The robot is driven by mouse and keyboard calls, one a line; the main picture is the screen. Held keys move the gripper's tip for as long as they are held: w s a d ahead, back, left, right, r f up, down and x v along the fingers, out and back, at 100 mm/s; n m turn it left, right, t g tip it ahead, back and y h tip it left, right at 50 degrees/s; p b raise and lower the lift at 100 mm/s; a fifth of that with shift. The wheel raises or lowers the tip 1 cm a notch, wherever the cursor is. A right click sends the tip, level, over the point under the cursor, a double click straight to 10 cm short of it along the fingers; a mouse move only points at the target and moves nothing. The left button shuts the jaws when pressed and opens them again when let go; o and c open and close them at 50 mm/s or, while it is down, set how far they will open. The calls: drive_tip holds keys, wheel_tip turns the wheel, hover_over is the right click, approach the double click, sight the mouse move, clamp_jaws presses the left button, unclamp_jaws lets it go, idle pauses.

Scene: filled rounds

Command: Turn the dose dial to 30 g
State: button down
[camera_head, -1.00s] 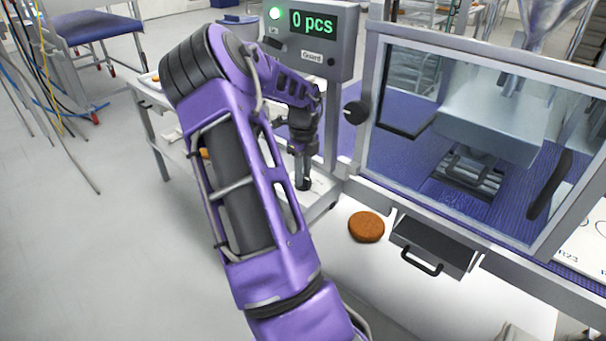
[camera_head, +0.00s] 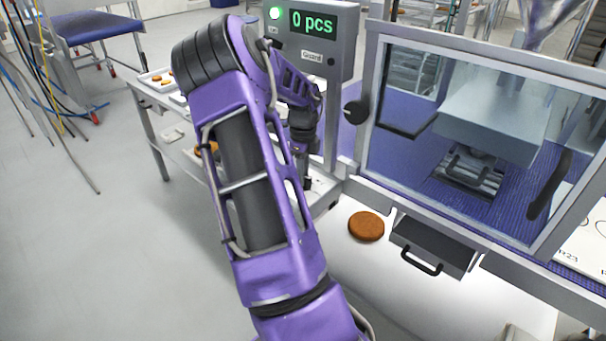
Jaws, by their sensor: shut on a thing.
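My gripper (camera_head: 306,182) is small in the head view, low beside the grey post under the display box, and partly behind my purple arm. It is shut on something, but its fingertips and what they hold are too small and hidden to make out. I cannot make out the dose dial or any 30 g mark. The display (camera_head: 312,23) on the grey box reads "0 pcs" in green. A black round knob (camera_head: 355,112) is on the machine's left side, apart from my gripper.
A clear-windowed guard door (camera_head: 460,130) with a dark handle covers the machine at right. A brown round patty (camera_head: 366,226) lies on the white surface beside a black drawer (camera_head: 432,246). A side table with trays (camera_head: 158,82) stands behind my arm. Open floor lies left.

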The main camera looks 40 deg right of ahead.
drive_tip(key=n, duration=0.4)
drive_tip(key=shift+n, duration=0.3)
drive_tip(key=n+b, duration=0.1)
drive_tip(key=n, duration=0.9)
drive_tip(key=shift+n+b, duration=0.35)
drive_tip(key=shift+n, duration=0.05)
drive_tip(key=n, duration=0.4)
drive_tip(key=shift+n, duration=0.4)
drive_tip(key=c, duration=0.7)
unclamp_jaws()
wheel_tip(320, 180, up, 18)
drive_tip(key=shift+f+p, duration=0.25)
drive_tip(key=shift+p, duration=0.25)
